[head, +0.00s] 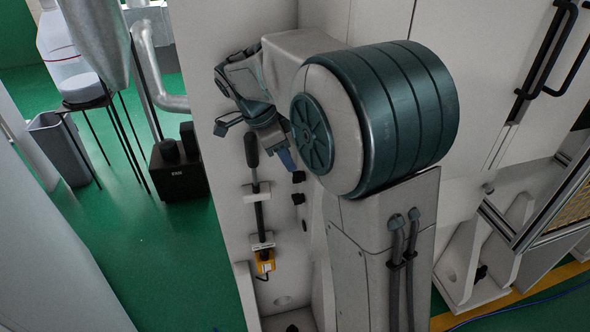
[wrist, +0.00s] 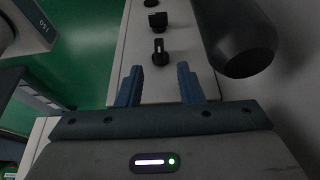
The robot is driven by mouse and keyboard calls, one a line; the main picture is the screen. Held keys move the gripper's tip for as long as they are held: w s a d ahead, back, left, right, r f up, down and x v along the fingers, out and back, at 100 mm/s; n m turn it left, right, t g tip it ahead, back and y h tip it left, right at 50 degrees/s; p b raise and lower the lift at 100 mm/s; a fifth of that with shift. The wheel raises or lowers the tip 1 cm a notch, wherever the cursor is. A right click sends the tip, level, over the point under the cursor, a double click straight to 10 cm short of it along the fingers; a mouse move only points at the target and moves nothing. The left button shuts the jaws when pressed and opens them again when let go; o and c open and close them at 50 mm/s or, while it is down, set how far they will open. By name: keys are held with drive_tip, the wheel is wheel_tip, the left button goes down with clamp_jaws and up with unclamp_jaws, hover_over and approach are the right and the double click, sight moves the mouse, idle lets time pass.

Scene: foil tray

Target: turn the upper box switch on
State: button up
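My gripper (head: 284,158) is in front of the pale panel in the head view, with one blue finger clearly visible. In the wrist view my gripper (wrist: 160,72) has its two blue fingers spread apart with nothing between them. A black rotary switch (wrist: 158,50) with a pale mark lies just beyond the fingertips, roughly centred between them. A second black knob (wrist: 157,20) sits farther along the same panel, and part of a third shows at the top edge. In the head view, black knobs (head: 298,177) (head: 298,198) sit just below my gripper. Which knob is the upper box switch is unclear.
A black-handled rod (head: 251,150) runs down the panel to a yellow part (head: 265,262). A large dark cylinder (wrist: 245,45) is close to the right finger in the wrist view.

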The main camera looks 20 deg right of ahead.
sight(295, 172)
drive_tip(key=x, duration=0.6)
clamp_jaws()
